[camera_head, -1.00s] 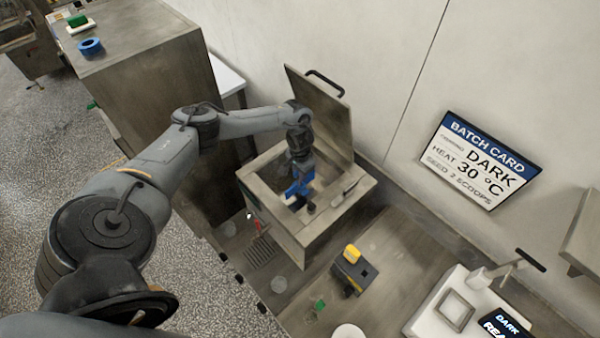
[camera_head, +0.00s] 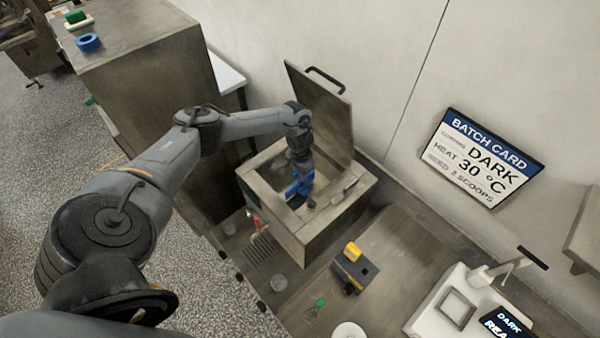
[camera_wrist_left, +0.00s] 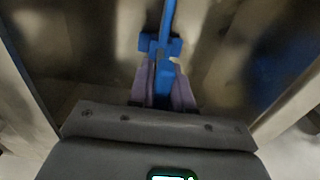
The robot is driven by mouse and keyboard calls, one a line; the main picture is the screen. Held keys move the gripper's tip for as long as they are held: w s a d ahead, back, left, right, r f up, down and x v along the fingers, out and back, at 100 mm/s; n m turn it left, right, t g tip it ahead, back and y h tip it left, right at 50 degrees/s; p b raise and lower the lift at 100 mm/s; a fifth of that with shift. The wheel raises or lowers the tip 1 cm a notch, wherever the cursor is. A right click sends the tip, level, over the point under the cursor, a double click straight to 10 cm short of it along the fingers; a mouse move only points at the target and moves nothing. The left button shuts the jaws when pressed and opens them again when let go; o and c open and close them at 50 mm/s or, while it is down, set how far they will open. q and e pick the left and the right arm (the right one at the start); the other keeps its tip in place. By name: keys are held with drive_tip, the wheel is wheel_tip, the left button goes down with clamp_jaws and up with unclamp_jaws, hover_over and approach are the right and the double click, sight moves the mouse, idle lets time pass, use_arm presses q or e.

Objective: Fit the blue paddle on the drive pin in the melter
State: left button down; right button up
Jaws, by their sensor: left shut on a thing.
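The blue paddle (camera_head: 299,188) is in the mouth of the open melter (camera_head: 325,226). My left gripper (camera_head: 300,172) reaches down into the melter and is shut on the paddle. In the left wrist view the paddle (camera_wrist_left: 166,42) runs up and away from between the fingers of my left gripper (camera_wrist_left: 163,85), above the melter's metal floor. The drive pin is not clearly visible in either view, and I cannot tell whether the paddle touches it. My right gripper is not in view.
The melter's lid (camera_head: 320,112) stands open behind. A black block with a yellow top (camera_head: 353,252) lies on the counter at the right, near a white scale (camera_head: 440,308). A blue ring (camera_head: 89,43) sits on the cabinet at the upper left. The right counter has clear room.

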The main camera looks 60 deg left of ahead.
use_arm(q)
drive_tip(key=shift+f, duration=0.65)
drive_tip(key=c, duration=1)
unclamp_jaws()
drive_tip(key=shift+o, duration=0.2)
wheel_tip(320, 180, up, 10)
drive_tip(key=shift+f, duration=0.1)
drive_tip(key=shift+r, duration=0.5)
